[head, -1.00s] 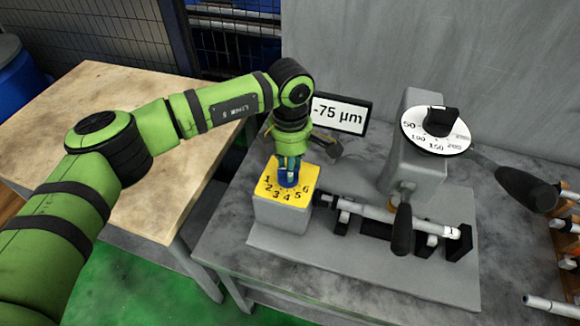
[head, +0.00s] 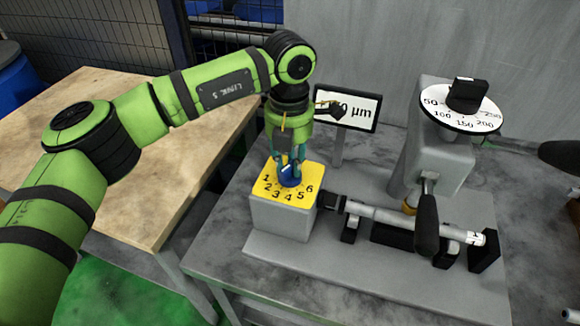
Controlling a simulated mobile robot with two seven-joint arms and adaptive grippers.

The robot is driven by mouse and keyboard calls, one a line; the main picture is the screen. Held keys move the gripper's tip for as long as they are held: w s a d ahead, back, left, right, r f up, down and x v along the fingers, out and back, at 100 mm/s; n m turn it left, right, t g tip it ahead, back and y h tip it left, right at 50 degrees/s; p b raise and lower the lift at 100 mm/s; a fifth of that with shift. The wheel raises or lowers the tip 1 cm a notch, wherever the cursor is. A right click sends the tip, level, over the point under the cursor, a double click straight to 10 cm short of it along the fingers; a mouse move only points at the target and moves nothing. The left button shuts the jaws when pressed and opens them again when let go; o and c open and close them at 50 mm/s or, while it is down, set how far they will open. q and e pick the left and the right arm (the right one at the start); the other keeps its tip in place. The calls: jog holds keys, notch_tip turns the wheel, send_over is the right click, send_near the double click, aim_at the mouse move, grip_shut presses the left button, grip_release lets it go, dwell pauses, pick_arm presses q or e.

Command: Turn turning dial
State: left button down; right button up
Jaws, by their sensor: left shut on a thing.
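The turning dial is a blue knob (head: 290,176) on a yellow plate (head: 272,192) numbered 1 to 6, on top of a grey block (head: 281,222). My left gripper (head: 290,166) points down from above and is shut on the blue knob. The fingers cover part of the knob, so its pointer direction is hard to read. My right gripper is not seen in the head view.
A display (head: 345,108) reading in µm stands behind, partly covered by my left wrist. A shaft (head: 398,220) lies on the grinder bed, with a black handle (head: 427,222) in front. A white dial (head: 462,109) with a black knob tops the grey column (head: 436,150). A wooden table (head: 110,110) stands left.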

aim_at(289, 163)
pick_arm(q)
jog(key=shift+f+n+b, duration=0.1)
jog(key=shift+n+b, duration=0.25)
jog(key=shift+n, duration=0.15)
jog(key=c, duration=1)
grip_release()
jog(key=shift+c, duration=0.2)
jog(key=shift+r, duration=0.2)
notch_tip(289, 163, up, 12)
jog(key=shift+f, duration=0.15)
